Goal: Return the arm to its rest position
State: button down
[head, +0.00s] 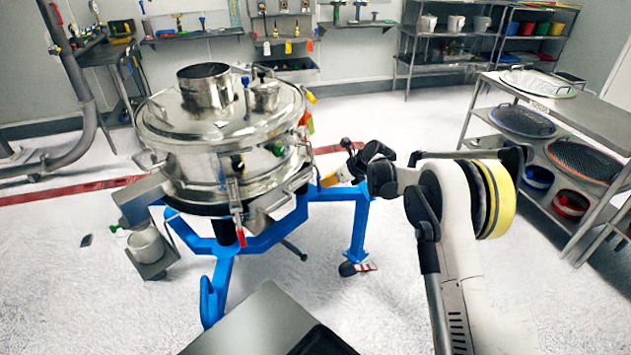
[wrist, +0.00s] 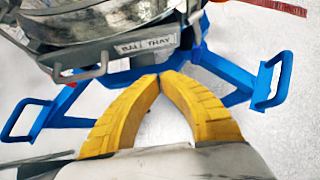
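My arm (head: 455,215) reaches out from the lower right of the head view toward the steel sifter (head: 222,140) on its blue wheeled frame (head: 262,240). My gripper (head: 328,180) is beside the sifter's right side, close to the frame; whether it touches cannot be told. In the wrist view the two yellow fingers of my gripper (wrist: 159,77) meet at their tips with nothing visible between them. The sifter's lower rim (wrist: 85,30) and a labelled plate (wrist: 148,43) are beyond the fingers, with the blue frame (wrist: 240,80) behind.
A shelf rack (head: 560,120) with round screens and coloured bowls stands on the right. Wall shelves line the back. The floor between sifter and rack is mostly clear beyond my arm.

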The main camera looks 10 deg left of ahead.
jog(key=s+d+r+n+t+h, duration=0.1)
jog(key=s+d+r+n+h, duration=0.1)
jog(key=s+d+r+n, duration=0.65)
jog(key=s+d+r+n+h, duration=0.1)
jog(key=s+d+r+n, duration=0.35)
jog(key=s+r, duration=0.8)
jog(key=s+d+n+h, duration=0.1)
jog(key=s+d+n, duration=0.3)
jog(key=s, duration=0.5)
jog(key=s+d+f+n+h, duration=0.1)
jog(key=s+d+n, duration=0.3)
jog(key=s, duration=0.5)
jog(key=s+d+n+t+h, duration=0.1)
jog(key=s+d+n, duration=0.3)
jog(key=s, duration=0.5)
jog(key=shift+d+f+h+p, duration=0.15)
jog(key=shift+d+h+p, duration=0.25)
jog(key=shift+d+h, duration=0.35)
jog(key=shift+s, duration=0.1)
